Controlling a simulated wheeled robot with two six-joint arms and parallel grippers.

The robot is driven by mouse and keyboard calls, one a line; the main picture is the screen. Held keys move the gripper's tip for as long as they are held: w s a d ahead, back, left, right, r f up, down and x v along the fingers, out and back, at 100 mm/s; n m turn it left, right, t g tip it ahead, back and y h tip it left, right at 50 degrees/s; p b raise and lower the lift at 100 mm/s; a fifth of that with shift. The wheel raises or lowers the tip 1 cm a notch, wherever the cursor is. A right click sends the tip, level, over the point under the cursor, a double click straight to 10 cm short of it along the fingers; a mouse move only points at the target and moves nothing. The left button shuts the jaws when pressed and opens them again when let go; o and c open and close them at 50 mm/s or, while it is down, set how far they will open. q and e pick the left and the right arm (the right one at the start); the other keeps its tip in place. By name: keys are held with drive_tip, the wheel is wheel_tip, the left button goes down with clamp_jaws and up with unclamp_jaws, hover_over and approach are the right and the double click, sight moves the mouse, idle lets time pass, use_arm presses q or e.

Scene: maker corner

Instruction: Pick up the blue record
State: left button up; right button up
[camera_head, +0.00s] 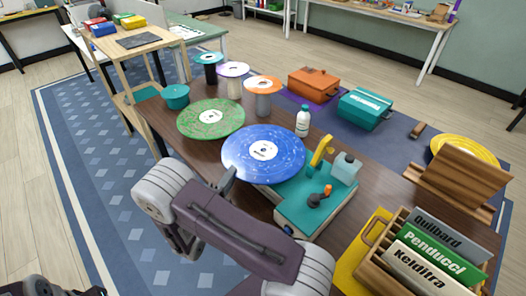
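The blue record (263,146) is a large blue disc with a white label, at the middle of the table beside the teal machine (300,207) with a yellow arm. My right gripper (228,179) is at the record's lower left rim. Only a grey fingertip part shows there; my arm link hides the rest. I cannot tell whether it touches or grips the rim, or whether the record is raised. My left gripper is not clearly visible; only dark parts of mine show at the bottom left edge.
A green record (211,112) lies close behind on the left. Spools (263,86), a white bottle (303,122), and orange (313,84) and teal (365,108) boxes stand behind. A wooden rack (430,262) of labelled sleeves is at the lower right.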

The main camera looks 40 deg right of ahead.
sight(244, 156)
drive_tip(key=x, duration=0.5)
drive_tip(key=shift+s+d+r, duration=0.15)
drive_tip(key=shift+s+d, duration=0.05)
drive_tip(key=shift+a, duration=0.1)
clamp_jaws()
idle(1.0)
